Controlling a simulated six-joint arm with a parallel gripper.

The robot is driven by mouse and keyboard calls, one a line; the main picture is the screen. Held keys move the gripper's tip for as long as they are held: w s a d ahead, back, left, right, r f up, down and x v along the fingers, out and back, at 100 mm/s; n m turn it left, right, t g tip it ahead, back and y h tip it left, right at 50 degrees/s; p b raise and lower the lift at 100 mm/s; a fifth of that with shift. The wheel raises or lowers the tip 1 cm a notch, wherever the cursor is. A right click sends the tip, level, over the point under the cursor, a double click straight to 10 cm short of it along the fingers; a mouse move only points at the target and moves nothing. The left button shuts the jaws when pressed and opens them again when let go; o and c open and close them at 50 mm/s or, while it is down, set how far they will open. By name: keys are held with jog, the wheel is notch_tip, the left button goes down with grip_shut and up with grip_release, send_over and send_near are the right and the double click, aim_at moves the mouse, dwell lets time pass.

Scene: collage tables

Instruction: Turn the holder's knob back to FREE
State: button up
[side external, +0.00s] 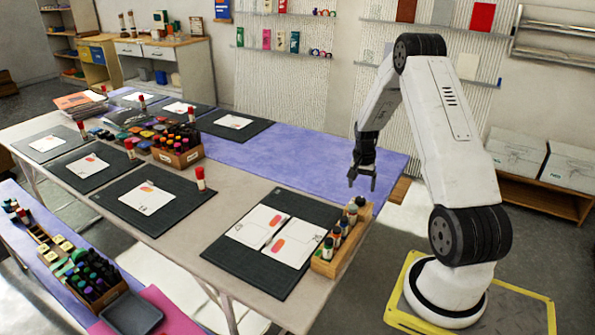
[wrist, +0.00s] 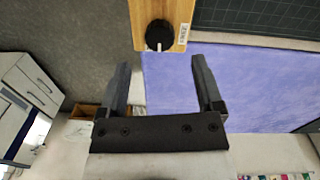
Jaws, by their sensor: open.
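The wooden holder (side external: 347,246) stands at the right edge of the near table with several small bottles in it. In the wrist view the end of the holder (wrist: 145,12) shows at the top. Its round black knob (wrist: 160,36) has a white pointer mark toward the bottom of the picture. A small label (wrist: 184,33) sits beside the knob, too small to read. My gripper (side external: 362,184) is open and empty, above and beyond the holder. In the wrist view my gripper (wrist: 160,65) has its fingertips apart, below the knob and not touching it.
A dark mat (side external: 230,255) with two white cards lies left of the holder. A purple runner (side external: 290,155) covers the table's far part. A wooden crate (side external: 178,151) of bottles stands farther left. The air around my gripper looks clear.

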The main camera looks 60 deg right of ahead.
aim_at(360, 199)
jog(key=shift+f, duration=2.65)
grip_shut()
